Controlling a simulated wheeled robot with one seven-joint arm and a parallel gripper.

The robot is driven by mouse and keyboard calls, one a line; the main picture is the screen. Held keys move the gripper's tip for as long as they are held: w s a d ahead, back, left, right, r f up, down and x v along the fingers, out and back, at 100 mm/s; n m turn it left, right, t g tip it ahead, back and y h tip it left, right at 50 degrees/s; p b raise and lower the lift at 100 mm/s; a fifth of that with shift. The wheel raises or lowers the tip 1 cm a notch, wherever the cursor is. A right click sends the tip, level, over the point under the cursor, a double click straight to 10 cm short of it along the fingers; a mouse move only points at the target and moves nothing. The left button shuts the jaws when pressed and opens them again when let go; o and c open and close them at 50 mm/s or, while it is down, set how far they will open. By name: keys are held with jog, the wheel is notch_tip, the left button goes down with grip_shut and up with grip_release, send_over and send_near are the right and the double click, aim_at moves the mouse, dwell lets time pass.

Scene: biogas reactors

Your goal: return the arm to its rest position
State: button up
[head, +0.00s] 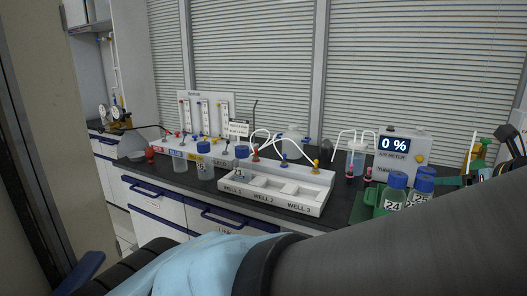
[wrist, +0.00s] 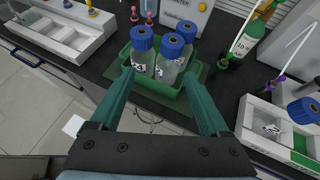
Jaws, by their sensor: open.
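My gripper (wrist: 158,82) shows in the wrist view with its two green fingers spread apart and nothing held between them. Beyond the fingertips, several blue-capped bottles (wrist: 168,70) stand in a green tray (wrist: 196,98) on the dark counter. My arm (head: 380,240) stretches across the bottom of the head view and out at the right. In the head view the numbered bottles (head: 395,190) stand upright at the right, partly cut off by my arm. The gripper's fingers cannot be made out clearly in the head view.
More blue-capped bottles (head: 204,162) stand left. In the wrist view, a green gas bottle (wrist: 243,42) and a white rack (wrist: 262,118) stand right.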

jog(key=w+a+f+n+g+y, duration=0.15)
jog(key=w+a+f+n, duration=0.3)
jog(key=a, duration=0.45)
jog(key=w+a+f+n+g+y, duration=0.1)
jog(key=w+a+f+n+g, duration=0.3)
jog(key=a, duration=0.5)
jog(key=w+a+f+n+g+y, duration=0.2)
jog(key=w+a+n, duration=0.35)
jog(key=a, duration=0.35)
jog(key=s+a+n+g+h, duration=0.1)
jog(key=s+a+n, duration=0.4)
jog(key=a+n, duration=0.6)
jog(key=s+a+r+n+g+h, duration=0.1)
jog(key=s+a+n+g+h, duration=0.1)
jog(key=s+a+n, duration=0.4)
jog(key=shift+s+a+r+n, duration=0.15)
jog(key=shift+a+r+n, duration=0.15)
jog(key=shift+a+n, duration=2.75)
jog(key=shift+a+m+h, duration=0.25)
jog(key=shift+a+m, duration=0.3)
